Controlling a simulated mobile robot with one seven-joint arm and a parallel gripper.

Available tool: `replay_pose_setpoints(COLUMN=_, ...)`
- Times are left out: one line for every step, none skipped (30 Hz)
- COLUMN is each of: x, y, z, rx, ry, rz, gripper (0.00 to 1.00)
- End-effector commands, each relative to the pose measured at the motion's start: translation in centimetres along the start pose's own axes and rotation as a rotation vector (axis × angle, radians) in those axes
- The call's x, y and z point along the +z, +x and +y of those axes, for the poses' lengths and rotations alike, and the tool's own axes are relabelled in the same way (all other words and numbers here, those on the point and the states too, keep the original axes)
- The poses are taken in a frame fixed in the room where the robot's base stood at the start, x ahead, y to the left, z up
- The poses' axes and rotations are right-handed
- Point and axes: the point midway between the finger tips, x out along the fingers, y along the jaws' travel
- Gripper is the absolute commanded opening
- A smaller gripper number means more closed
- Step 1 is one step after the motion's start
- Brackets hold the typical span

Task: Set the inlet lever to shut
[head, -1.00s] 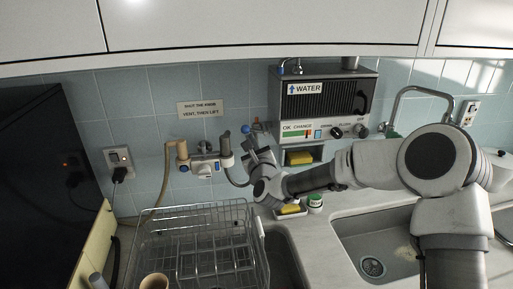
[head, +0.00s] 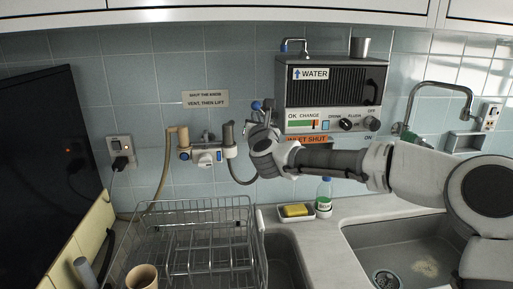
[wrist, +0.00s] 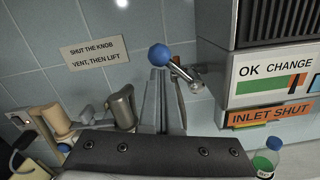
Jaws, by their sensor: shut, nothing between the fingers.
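The inlet lever shows in the wrist view as a blue ball knob (wrist: 158,54) on a short metal rod (wrist: 182,72), tilted up to the left. The knob also shows in the head view (head: 256,105), just left of the water unit. My gripper (wrist: 165,80) is shut and empty, its fingers pointing up close below the knob. I cannot tell whether they touch the lever. In the head view my gripper (head: 266,118) hides the lever's base. An orange sign (wrist: 269,114) reading INLET SHUT is under the unit's front panel.
The water unit (head: 333,95) stands right of my gripper. Wall taps and a hose (head: 205,156) are to the left. Below are a wire dish rack (head: 195,235), a sponge in a dish (head: 296,210) and a green-labelled bottle (head: 324,196). A sink (head: 400,245) is at right.

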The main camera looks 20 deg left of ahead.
Motion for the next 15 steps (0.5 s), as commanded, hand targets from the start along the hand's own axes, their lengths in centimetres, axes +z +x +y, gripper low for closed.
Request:
replay_pose_setpoints(x=-0.5, y=0.0, z=-0.5, rx=-0.005, ry=0.048, rz=-0.005, gripper=0.0)
replay_pose_setpoints(x=-0.3, y=0.0, z=-0.5, rx=-0.005, ry=0.077, rz=-0.006, gripper=0.0)
replay_pose_setpoints(x=-0.1, y=0.0, z=-0.6, rx=-0.007, ry=0.115, rz=-0.005, gripper=0.0)
replay_pose_setpoints(x=0.1, y=0.0, z=-0.6, rx=-0.008, ry=0.144, rz=-0.005, gripper=0.0)
replay_pose_setpoints(x=0.2, y=0.0, z=-0.7, rx=-0.01, ry=0.171, rz=-0.005, gripper=0.0)
replay_pose_setpoints(x=0.3, y=0.0, z=-0.7, rx=-0.011, ry=0.21, rz=-0.005, gripper=0.0)
replay_pose_setpoints(x=0.5, y=0.1, z=-0.8, rx=-0.012, ry=0.238, rz=-0.005, gripper=0.0)
replay_pose_setpoints(x=0.6, y=0.1, z=-0.8, rx=-0.013, ry=0.265, rz=-0.004, gripper=0.0)
replay_pose_setpoints(x=0.8, y=0.1, z=-0.9, rx=-0.015, ry=0.301, rz=-0.004, gripper=0.0)
replay_pose_setpoints(x=1.0, y=0.1, z=-1.0, rx=-0.017, ry=0.326, rz=-0.005, gripper=0.0)
replay_pose_setpoints(x=1.1, y=0.1, z=-1.1, rx=-0.018, ry=0.352, rz=-0.004, gripper=0.0)
replay_pose_setpoints(x=1.3, y=0.1, z=-1.1, rx=-0.019, ry=0.385, rz=-0.005, gripper=0.0)
replay_pose_setpoints(x=1.4, y=0.1, z=-1.2, rx=-0.021, ry=0.409, rz=-0.004, gripper=0.0)
replay_pose_setpoints(x=1.5, y=0.1, z=-1.3, rx=-0.021, ry=0.431, rz=-0.004, gripper=0.0)
replay_pose_setpoints(x=1.7, y=0.1, z=-1.3, rx=-0.022, ry=0.461, rz=-0.004, gripper=0.0)
